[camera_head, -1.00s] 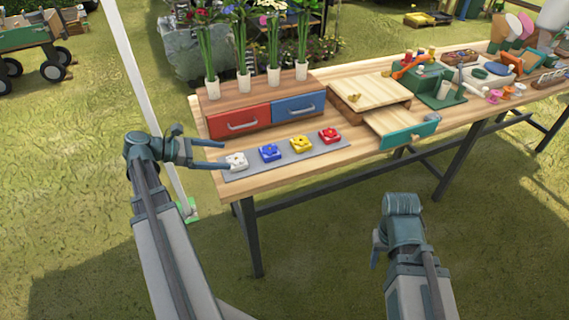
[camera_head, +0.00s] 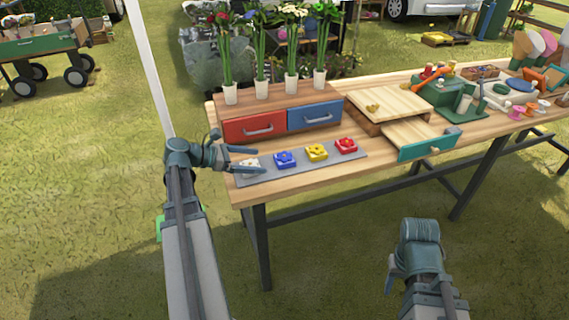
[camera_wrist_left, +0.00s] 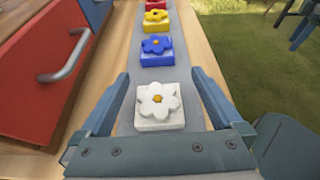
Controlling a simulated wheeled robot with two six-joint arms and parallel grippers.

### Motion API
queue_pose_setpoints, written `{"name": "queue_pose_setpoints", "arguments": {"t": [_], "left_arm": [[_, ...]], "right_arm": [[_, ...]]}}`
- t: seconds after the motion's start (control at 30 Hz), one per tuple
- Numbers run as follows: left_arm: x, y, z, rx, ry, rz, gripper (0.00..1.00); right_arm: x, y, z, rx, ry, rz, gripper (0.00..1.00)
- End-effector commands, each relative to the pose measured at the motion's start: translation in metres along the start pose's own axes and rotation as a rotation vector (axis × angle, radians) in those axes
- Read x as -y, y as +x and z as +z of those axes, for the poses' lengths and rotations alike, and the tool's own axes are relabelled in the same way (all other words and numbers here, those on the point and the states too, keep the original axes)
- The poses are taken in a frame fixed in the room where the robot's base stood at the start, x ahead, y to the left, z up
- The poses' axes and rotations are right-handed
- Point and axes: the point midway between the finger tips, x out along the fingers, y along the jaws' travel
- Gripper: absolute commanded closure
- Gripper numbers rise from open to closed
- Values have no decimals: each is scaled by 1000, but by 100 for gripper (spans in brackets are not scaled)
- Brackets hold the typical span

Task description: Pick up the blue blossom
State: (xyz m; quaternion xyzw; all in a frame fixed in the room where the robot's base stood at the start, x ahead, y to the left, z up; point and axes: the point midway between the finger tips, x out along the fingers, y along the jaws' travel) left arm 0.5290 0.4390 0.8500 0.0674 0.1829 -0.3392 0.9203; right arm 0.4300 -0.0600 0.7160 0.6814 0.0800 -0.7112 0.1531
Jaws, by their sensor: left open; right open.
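The blue blossom (camera_head: 285,159) sits on its square block on a grey strip (camera_head: 215,0)

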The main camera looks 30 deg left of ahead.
Motion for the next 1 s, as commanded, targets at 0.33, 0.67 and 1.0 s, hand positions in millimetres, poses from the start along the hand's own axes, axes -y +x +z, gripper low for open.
{"name": "queue_pose_setpoints", "arguments": {"t": [0.33,0.67,1.0], "left_arm": [[-2,17,-3,0,1,-3,0],[-4,53,-3,0,0,-1,0],[-4,52,-2,0,0,0,32]], "right_arm": [[1,9,0,0,0,0,50],[2,23,-1,0,0,0,50],[2,22,-1,0,0,0,50]]}}
